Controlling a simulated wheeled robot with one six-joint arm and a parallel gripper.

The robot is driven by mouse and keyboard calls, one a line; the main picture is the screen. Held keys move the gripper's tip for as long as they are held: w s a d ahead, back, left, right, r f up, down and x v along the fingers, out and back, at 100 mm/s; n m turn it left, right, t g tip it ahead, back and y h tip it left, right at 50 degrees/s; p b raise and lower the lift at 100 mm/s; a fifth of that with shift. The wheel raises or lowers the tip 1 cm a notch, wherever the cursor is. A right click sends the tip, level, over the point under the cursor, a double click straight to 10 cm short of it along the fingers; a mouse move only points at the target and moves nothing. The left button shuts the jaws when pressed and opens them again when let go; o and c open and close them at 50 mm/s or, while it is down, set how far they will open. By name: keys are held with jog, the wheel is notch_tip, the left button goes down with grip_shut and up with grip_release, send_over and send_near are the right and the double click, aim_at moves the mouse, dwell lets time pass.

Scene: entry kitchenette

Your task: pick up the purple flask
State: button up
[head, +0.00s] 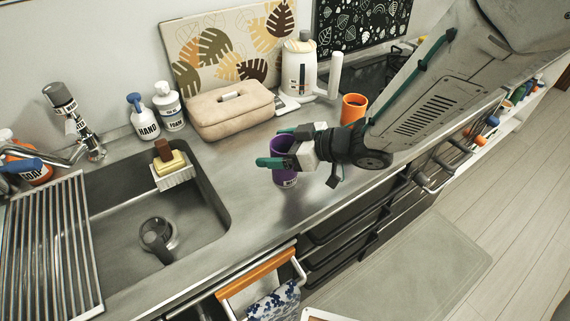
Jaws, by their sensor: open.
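The purple flask (285,177) stands on the grey counter (262,211), to the right of the sink. Its upper part is partly covered by my gripper (270,147). My gripper comes in from the right with its two green-tipped fingers apart, one in front of the flask's rim and one towards its far side. I cannot tell whether the fingers touch the flask.
An orange cup (354,107) stands behind my wrist. A beige fabric box (230,110) and a white kettle (299,68) stand along the wall. The sink (196,208) lies left, with a drying rack (48,250). The counter's front edge is close.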

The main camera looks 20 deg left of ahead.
jog(key=shift+a, duration=0.1)
jog(key=c, duration=1.5)
